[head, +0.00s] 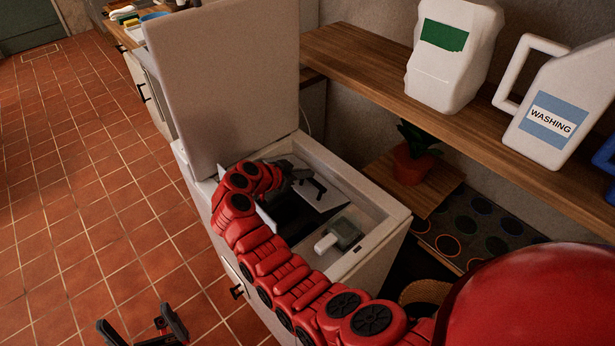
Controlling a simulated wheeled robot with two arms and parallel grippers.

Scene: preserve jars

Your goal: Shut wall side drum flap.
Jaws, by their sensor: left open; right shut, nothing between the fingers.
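The white top-loading machine (400,222) stands with its lid (225,80) raised. Inside its top is a dark drum opening (290,213). A pale grey panel (328,198), which looks like the wall side drum flap, stands tilted on the wall side of the opening. Another grey edge on the near side is partly hidden by my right arm. My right gripper (308,184) is shut and empty, down in the machine's top at the pale panel; whether it touches the panel I cannot tell. My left gripper (135,318) is open and empty, low over the floor at the bottom left.
A grey block with a white end (327,243) sits in the machine's front corner. A wooden shelf (375,66) along the wall holds a white jug (450,65) and a washing bottle (560,100). A potted plant (411,165) stands below it. The tiled floor at left is clear.

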